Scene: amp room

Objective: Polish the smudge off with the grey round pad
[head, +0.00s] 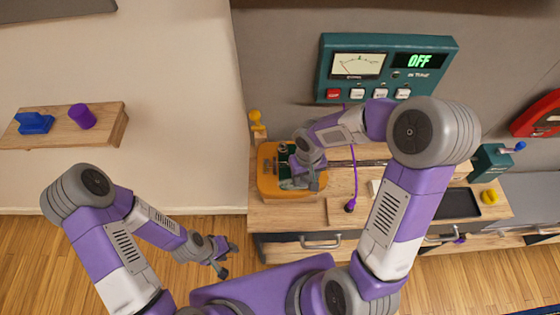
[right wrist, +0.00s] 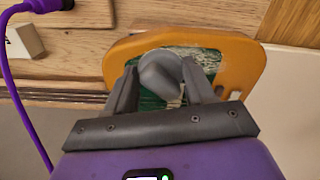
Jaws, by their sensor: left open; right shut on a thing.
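An orange-framed board (head: 268,186) with a dark green face lies at the left end of the wooden workbench. In the right wrist view the orange frame (right wrist: 243,62) surrounds the green face, which has a whitish, streaky smudge (right wrist: 207,57) on it. My right gripper (right wrist: 160,88) is shut on the grey round pad (right wrist: 160,72), which is over the green face and hides part of it. Whether the pad touches the face I cannot tell. In the head view my right gripper (head: 308,180) covers much of the board. My left gripper (head: 226,258) is open and empty, left of the bench.
A purple cable with a plug (head: 350,205) hangs over the bench just right of the board. A teal meter panel (head: 385,68) reading OFF is on the wall. A yellow object (head: 257,122) stands behind the board. A wall shelf (head: 108,122) is at left.

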